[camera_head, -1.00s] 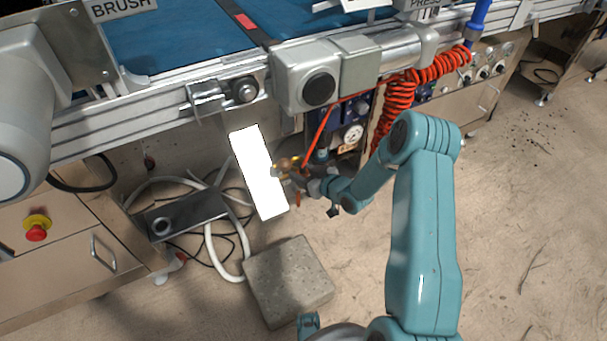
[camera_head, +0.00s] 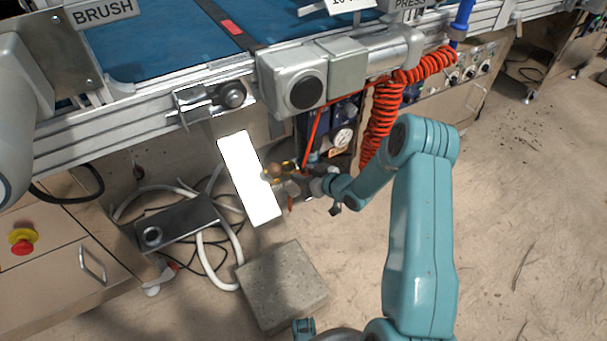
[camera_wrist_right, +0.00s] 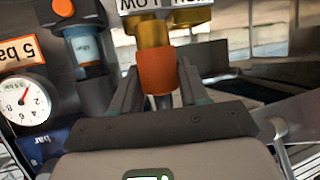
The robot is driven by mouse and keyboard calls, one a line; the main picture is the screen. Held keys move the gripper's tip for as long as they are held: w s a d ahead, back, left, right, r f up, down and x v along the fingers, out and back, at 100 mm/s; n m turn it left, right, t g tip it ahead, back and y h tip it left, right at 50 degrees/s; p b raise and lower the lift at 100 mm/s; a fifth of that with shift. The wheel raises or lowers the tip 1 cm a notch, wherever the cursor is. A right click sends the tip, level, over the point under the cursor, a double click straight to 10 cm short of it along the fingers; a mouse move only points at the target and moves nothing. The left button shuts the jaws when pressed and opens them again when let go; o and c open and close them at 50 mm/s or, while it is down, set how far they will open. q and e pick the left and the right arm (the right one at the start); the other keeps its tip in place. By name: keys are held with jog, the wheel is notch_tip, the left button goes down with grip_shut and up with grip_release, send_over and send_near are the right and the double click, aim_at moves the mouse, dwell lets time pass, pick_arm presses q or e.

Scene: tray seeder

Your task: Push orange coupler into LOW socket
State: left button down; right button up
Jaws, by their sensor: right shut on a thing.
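The orange coupler (camera_wrist_right: 157,72) sits between the fingers of my right gripper (camera_wrist_right: 158,88) in the right wrist view, and the gripper is shut on it. A brass fitting (camera_wrist_right: 152,34) is directly beyond the coupler and lines up with it. They appear to meet, but I cannot tell how deep the coupler sits. A white label (camera_wrist_right: 165,4), cut off by the top edge, hangs over the fitting. In the head view my right gripper (camera_head: 285,178) is beside brass parts (camera_head: 274,171) under the conveyor. The coupler is too small to make out there. My left gripper is not in view.
A blank white panel (camera_head: 250,178) is just left of the gripper. A red coiled hose (camera_head: 380,120) hangs to its right. A gauge (camera_wrist_right: 25,98) and filter bowl (camera_wrist_right: 88,50) are close by. A stone block (camera_head: 283,285) lies on the floor below.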

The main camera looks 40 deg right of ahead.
jog(key=shift+w, duration=0.15)
